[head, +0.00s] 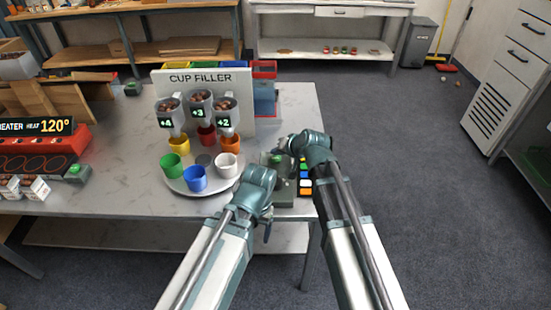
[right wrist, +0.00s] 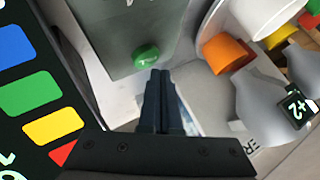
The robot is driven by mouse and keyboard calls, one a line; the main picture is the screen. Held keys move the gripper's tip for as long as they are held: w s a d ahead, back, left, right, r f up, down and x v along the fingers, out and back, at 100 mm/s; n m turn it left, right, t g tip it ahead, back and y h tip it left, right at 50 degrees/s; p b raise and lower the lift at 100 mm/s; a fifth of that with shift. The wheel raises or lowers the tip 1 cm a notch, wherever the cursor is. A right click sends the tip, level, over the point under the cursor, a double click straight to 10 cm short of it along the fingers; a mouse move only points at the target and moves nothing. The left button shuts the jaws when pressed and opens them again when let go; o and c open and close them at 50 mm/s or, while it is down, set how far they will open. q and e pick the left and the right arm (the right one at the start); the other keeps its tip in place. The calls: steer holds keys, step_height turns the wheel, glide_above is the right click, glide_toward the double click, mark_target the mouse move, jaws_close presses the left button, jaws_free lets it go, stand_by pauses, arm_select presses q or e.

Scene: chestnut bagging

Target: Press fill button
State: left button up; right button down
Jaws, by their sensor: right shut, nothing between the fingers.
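The green fill button (head: 277,159) sits on a grey box (head: 283,188) right of the cup filler (head: 201,78). In the right wrist view the button (right wrist: 146,55) is a round green dome just beyond my fingertips. My right gripper (head: 282,146) is shut and empty, close by the button; its fingers (right wrist: 159,78) point toward it. I cannot tell whether they touch it. My left arm ends in front of the box; its gripper (head: 268,229) is mostly hidden behind my wrist, so its jaws are unclear.
A round plate (head: 203,191) carries several cups, including a green cup (head: 171,166), a blue cup (head: 194,179) and a white cup (head: 228,165). Hoppers marked +4, +3 and +2 hang above. A coloured-square panel (head: 305,183) stands right of the box. A red heater (head: 35,150) is far left.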

mark_target(277, 160)
steer(key=shift+f, duration=0.1)
stand_by(0.5)
steer(key=shift+f+b, duration=0.35)
steer(key=shift+b, duration=0.05)
steer(key=shift+f+b, duration=0.4)
steer(key=shift+b, duration=0.05)
stand_by(0.5)
steer(key=shift+r, duration=0.1)
steer(key=shift+r+p, duration=0.75)
steer(key=shift+p, duration=0.1)
step_height(277, 160, up, 5)
steer(key=p, duration=0.5)
steer(key=shift+r, duration=0.1)
